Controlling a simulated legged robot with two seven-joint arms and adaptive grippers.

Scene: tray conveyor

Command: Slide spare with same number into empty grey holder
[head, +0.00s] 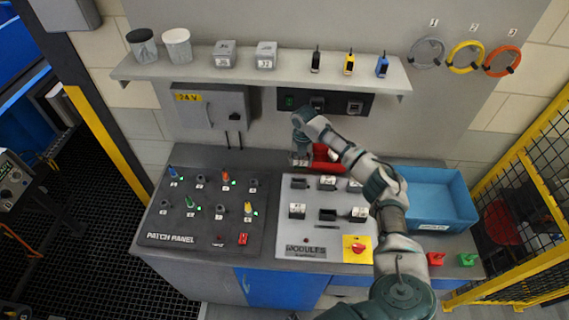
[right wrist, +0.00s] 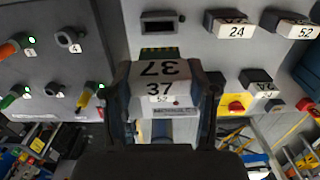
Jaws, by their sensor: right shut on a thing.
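My right gripper (head: 303,152) is shut on a spare module above the back of the bench. In the right wrist view the module marked 37 (right wrist: 160,76) sits between the fingers, its number showing on two faces. The grey modules panel (head: 285,235) has two rows of holders. The front middle holder (head: 327,215) looks dark and without a label, and the back left one (head: 298,183) also shows no clear label. In the right wrist view a dark, empty-looking holder (right wrist: 163,23) lies beside modules marked 24 (right wrist: 236,31) and 52 (right wrist: 304,31). My left gripper is not in view.
A red bin (head: 328,158) stands right beside the gripper. A blue bin (head: 430,190) is to the right of the panel. The patch panel (head: 190,240) with plugs lies on the left. A shelf (head: 280,75) runs along the wall above.

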